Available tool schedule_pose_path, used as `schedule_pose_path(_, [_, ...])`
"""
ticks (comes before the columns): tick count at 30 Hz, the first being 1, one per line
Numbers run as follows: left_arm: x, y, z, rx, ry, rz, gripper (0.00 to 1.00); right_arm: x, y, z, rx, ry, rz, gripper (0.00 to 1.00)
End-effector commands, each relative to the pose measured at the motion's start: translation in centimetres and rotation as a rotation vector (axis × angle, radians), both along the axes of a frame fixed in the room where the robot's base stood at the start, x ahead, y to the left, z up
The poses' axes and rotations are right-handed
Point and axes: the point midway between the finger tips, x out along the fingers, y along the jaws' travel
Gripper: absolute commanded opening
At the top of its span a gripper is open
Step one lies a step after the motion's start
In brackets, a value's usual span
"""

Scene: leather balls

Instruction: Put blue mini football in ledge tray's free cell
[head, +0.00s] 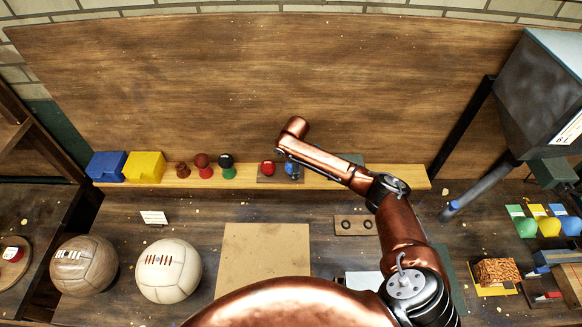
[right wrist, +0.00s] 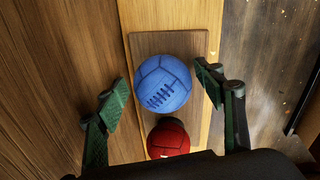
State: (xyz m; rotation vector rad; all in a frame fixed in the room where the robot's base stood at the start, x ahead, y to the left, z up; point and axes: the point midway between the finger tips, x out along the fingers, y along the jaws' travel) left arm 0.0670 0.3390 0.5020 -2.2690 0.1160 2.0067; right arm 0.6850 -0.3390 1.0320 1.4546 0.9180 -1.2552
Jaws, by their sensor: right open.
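The blue mini football (right wrist: 163,84) has dark lacing and sits on the brown ledge tray (right wrist: 150,42), beside a red mini ball (right wrist: 168,139). My right gripper (right wrist: 165,86) is open, with one green-padded finger on each side of the blue ball and the wood showing around it. In the head view the blue ball (head: 290,169) is partly hidden by my right arm, and the red ball (head: 268,168) is to its left on the tray (head: 267,179). The tray's cell edges are hidden under the balls. My left gripper is not in view.
The ledge (head: 225,183) also holds a blue block (head: 107,166), a yellow block (head: 145,167) and several small stands with balls. A brown ball (head: 84,265) and a cream ball (head: 168,270) lie on the bench below. A wooden back panel (head: 200,80) rises behind the ledge.

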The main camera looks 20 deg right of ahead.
Motion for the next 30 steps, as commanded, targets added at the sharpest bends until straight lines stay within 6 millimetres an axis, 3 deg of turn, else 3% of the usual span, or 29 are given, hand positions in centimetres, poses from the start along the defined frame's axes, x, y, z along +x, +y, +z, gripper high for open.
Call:
schedule_pose_path(5, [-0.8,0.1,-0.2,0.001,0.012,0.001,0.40,0.0,0.1,0.6,0.001,-0.001,0.001,0.63])
schedule_pose_path(13, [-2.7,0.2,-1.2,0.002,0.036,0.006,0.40,-0.9,0.2,5.2,0.001,-0.004,0.002,0.63])
schedule_pose_path(21, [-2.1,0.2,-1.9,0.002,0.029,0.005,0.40,-1.8,0.5,10.1,0.000,-0.002,0.001,0.63])
schedule_pose_path(30, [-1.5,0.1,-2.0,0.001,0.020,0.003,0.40,-2.2,0.6,11.8,0.000,0.000,-0.001,0.63])
